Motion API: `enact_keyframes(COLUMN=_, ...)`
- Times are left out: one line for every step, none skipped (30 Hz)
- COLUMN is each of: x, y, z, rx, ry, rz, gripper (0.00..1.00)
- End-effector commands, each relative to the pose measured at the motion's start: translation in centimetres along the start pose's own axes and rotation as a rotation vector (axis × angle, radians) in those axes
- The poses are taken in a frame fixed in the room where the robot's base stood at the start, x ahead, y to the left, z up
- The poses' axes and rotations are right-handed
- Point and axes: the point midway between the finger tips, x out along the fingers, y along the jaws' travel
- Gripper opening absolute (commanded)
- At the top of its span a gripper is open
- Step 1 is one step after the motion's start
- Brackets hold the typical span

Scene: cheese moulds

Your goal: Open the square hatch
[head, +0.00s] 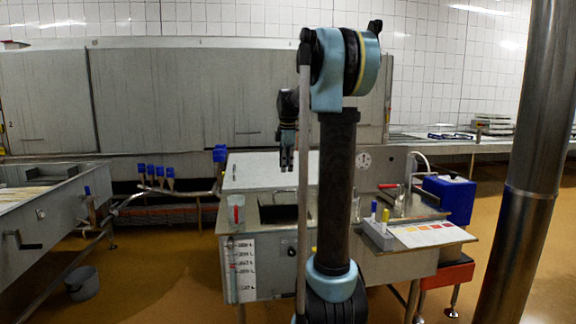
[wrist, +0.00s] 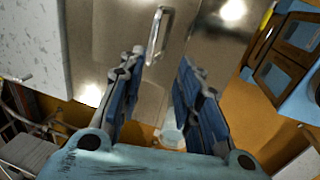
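My gripper (head: 287,166) points down in the head view, in front of an upright pale panel (head: 250,172) at the back of the steel unit. In the wrist view my gripper (wrist: 161,62) is open, with its two blue-padded fingers apart and nothing between them. A steel bar handle (wrist: 156,38) on a shiny steel surface (wrist: 108,30) shows beyond the fingertips, apart from them. A dark square area (head: 283,213) lies in the unit's top below my gripper. I cannot tell which surface is the square hatch; my arm hides part of the unit.
A pen holder (head: 378,236) and colour chart (head: 425,234) lie on the right side. A blue box (head: 449,198) stands behind. A thick steel post (head: 520,170) is at right.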

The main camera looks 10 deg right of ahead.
Motion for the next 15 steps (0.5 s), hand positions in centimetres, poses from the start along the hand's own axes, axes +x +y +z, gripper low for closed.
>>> enact_keyframes(x=-0.8, y=-0.1, z=0.0, rx=0.0, ry=0.0, rz=0.0, gripper=0.31)
enact_keyframes(x=-1.3, y=-0.1, z=0.0, rx=0.0, ry=0.0, rz=0.0, gripper=0.31)
enact_keyframes(x=-2.0, y=0.0, z=0.0, rx=0.0, ry=0.0, rz=0.0, gripper=0.31)
enact_keyframes(x=-2.5, y=0.0, z=0.0, rx=0.0, ry=0.0, rz=0.0, gripper=0.31)
enact_keyframes(x=-3.0, y=0.0, z=0.0, rx=0.0, ry=0.0, rz=0.0, gripper=0.31)
enact_keyframes(x=-3.6, y=0.0, z=0.0, rx=0.0, ry=0.0, rz=0.0, gripper=0.31)
enact_keyframes(x=-3.6, y=-0.5, z=0.0, rx=0.012, ry=0.0, rz=0.0, gripper=0.31)
enact_keyframes(x=-3.5, y=-1.1, z=0.0, rx=0.03, ry=0.0, rz=0.0, gripper=0.31)
enact_keyframes(x=-3.4, y=-1.8, z=0.0, rx=0.052, ry=0.0, rz=0.0, gripper=0.31)
enact_keyframes(x=-3.4, y=-2.2, z=0.0, rx=0.066, ry=0.0, rz=0.0, gripper=0.31)
enact_keyframes(x=-3.4, y=-2.6, z=0.0, rx=0.082, ry=0.0, rz=0.0, gripper=0.31)
enact_keyframes(x=-3.4, y=-3.2, z=0.0, rx=0.1, ry=0.0, rz=0.0, gripper=0.31)
enact_keyframes(x=-3.3, y=-3.5, z=0.0, rx=0.114, ry=0.0, rz=0.0, gripper=0.31)
enact_keyframes(x=-3.3, y=-3.9, z=0.0, rx=0.125, ry=0.0, rz=0.0, gripper=0.31)
enact_keyframes(x=-3.3, y=-4.3, z=0.0, rx=0.141, ry=0.0, rz=0.0, gripper=0.31)
